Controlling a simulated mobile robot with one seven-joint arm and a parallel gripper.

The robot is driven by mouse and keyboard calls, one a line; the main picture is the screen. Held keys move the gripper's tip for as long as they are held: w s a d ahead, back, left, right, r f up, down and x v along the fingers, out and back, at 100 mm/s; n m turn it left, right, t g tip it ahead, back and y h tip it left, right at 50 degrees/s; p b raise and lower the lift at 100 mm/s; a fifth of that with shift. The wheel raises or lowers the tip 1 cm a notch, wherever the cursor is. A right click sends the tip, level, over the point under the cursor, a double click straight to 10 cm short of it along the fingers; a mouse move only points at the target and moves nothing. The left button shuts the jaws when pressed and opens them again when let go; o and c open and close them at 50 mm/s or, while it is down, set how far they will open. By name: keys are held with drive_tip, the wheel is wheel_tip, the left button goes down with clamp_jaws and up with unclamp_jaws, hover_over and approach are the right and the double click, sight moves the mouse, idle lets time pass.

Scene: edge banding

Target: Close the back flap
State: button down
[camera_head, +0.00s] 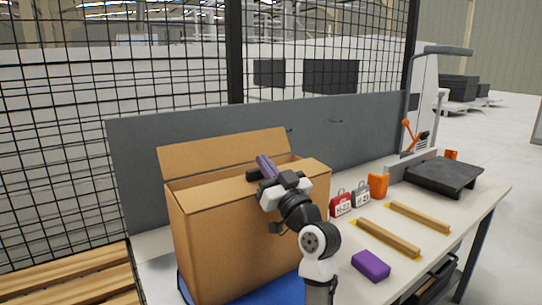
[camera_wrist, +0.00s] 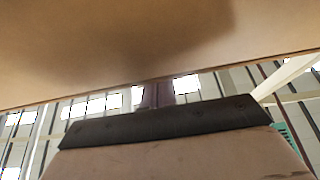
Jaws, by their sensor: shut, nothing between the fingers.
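A large brown cardboard box (camera_head: 225,239) stands on the near left part of the table. Its back flap (camera_head: 222,152) stands up and leans backward along the far edge. A lighter panel lies flat across the right part of the top; the rest of the top is partly hidden by my arm. My gripper (camera_head: 264,166) is over the box top, in front of the flap's right part, its purple fingers together and empty. The fingers also show in the wrist view (camera_wrist: 156,95), close below a brown cardboard surface (camera_wrist: 120,50); I cannot tell whether they touch it.
A grey panel (camera_head: 345,133) and wire fence stand behind the box. To its right are a red case (camera_head: 341,204), a grey case (camera_head: 361,195), an orange object (camera_head: 378,186), two wooden strips, a purple block (camera_head: 371,265) and a black platform (camera_head: 443,175). A blue mat lies under the box.

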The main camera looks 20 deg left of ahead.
sight(262, 176)
drive_tip(key=shift+a+f, duration=0.1)
drive_tip(key=shift+f, duration=0.45)
drive_tip(key=shift+f, duration=0.1)
drive_tip(key=shift+w+a+f+h+b, duration=0.1)
drive_tip(key=shift+f+h+b, duration=0.2)
drive_tip(key=shift+f+b, duration=0.35)
drive_tip(key=shift+b, duration=0.3)
drive_tip(key=shift+a+g, duration=0.1)
drive_tip(key=shift+g, duration=0.2)
